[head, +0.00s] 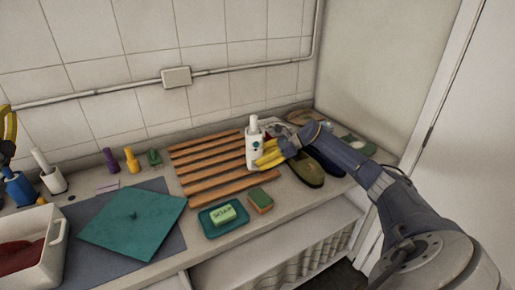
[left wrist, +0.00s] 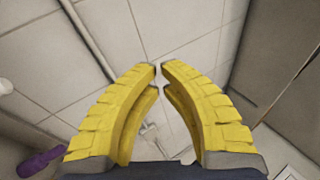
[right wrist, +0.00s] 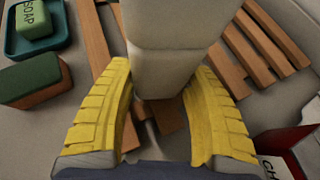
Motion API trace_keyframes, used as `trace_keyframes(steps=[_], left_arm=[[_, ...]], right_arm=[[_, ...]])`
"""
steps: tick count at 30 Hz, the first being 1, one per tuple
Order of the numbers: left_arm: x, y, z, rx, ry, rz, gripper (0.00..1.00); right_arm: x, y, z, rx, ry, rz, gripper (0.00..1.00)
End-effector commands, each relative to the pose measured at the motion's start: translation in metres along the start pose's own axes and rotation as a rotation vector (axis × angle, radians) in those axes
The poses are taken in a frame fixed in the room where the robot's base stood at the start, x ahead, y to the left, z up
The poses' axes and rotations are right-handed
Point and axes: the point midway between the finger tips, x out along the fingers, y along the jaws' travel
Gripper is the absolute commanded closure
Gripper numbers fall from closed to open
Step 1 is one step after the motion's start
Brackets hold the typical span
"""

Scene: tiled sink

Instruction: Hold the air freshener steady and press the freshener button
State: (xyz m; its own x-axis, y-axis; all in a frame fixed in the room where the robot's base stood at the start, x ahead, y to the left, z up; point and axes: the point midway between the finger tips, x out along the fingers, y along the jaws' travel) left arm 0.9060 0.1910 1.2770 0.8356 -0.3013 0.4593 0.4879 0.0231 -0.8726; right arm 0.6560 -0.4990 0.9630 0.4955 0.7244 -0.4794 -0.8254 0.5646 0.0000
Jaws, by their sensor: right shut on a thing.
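The air freshener (head: 252,148) is a white bottle with a narrow white top and a small dark green mark. It is upright at the right end of the wooden slatted rack. Whether its base touches the slats is hard to tell. My right gripper (head: 262,159) is shut on it from the right. In the right wrist view the pale bottle (right wrist: 170,75) fills the space between the yellow fingers. My left gripper (left wrist: 159,68) is empty, its fingertips almost meeting. Only part of it shows at the left edge of the head view. The button cannot be made out clearly.
The wooden rack (head: 195,164) lies mid-counter. In front are a teal soap dish (head: 208,224) and a sponge (head: 260,201). Dark shoes (head: 306,172) stand right of the bottle. A teal board (head: 125,222), small bottles (head: 131,160) and a white basin (head: 56,245) are at left.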

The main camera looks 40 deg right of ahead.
Motion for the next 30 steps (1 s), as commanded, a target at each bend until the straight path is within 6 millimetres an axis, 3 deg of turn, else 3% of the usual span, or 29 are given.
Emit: trace_keyframes(steps=[1, 14, 23, 30], left_arm=[[0.003, 0.005, -0.023, -0.001, 0.025, 0.012, 1.0], [0.001, 0.033, -0.2, 0.033, 0.218, 0.099, 1.0], [-0.02, 0.041, -0.323, 0.069, 0.349, 0.138, 1.0], [-0.049, 0.041, -0.418, 0.107, 0.453, 0.154, 1.0]], right_arm=[[0.0, 0.0, -0.001, 0.001, 0.001, 0.0, 0.62], [0.0, 0.0, -0.001, 0.001, 0.001, 0.0, 0.62], [0.0, 0.0, -0.001, 0.001, 0.001, 0.0, 0.62], [0.0, 0.0, -0.001, 0.001, 0.001, 0.0, 0.62]])
